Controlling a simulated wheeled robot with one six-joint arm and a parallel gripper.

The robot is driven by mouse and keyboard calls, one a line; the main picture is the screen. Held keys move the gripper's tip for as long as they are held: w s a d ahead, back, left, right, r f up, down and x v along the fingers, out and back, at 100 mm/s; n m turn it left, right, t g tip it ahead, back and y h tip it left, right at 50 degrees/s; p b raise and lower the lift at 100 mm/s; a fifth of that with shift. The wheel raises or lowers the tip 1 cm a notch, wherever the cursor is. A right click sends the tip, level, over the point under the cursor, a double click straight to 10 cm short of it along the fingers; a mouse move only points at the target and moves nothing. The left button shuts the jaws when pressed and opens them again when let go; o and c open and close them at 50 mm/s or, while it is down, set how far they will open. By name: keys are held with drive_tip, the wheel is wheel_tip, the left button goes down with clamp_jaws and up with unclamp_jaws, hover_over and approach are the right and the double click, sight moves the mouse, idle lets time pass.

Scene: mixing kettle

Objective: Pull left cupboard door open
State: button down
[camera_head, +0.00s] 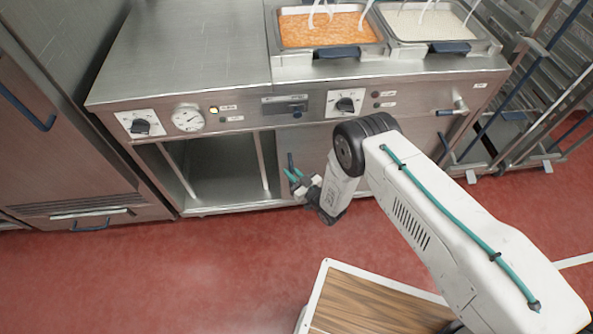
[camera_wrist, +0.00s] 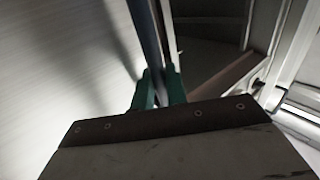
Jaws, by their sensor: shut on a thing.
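The cupboard under the steel counter has a grey metal door (camera_head: 312,146) to the right of an open bay. The same brushed panel (camera_wrist: 55,70) fills the left of the wrist view. A dark blue upright handle (camera_head: 291,160) is on the door, and it runs between my fingers in the wrist view (camera_wrist: 148,35). My gripper (camera_head: 294,176) has teal fingers, which also show in the wrist view (camera_wrist: 158,88). They are shut on the handle. My arm hides the door's right part. I cannot tell whether the door stands ajar.
The open bay (camera_head: 215,165) is left of the door. Knobs and a gauge (camera_head: 187,118) line the counter front above. Trays of orange food (camera_head: 325,29) and pale food (camera_head: 428,24) sit on top. A wheeled rack (camera_head: 530,95) stands right. Red floor (camera_head: 190,275) is clear in front.

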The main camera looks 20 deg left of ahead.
drive_tip(key=shift+w+d+f, duration=0.1)
drive_tip(key=shift+w+d, duration=0.05)
drive_tip(key=shift+d, duration=0.05)
drive_tip(key=c, duration=1.5)
unclamp_jaws()
drive_tip(key=shift+w, duration=0.15)
drive_tip(key=v, duration=0.7)
drive_tip(key=shift+s+d, duration=0.25)
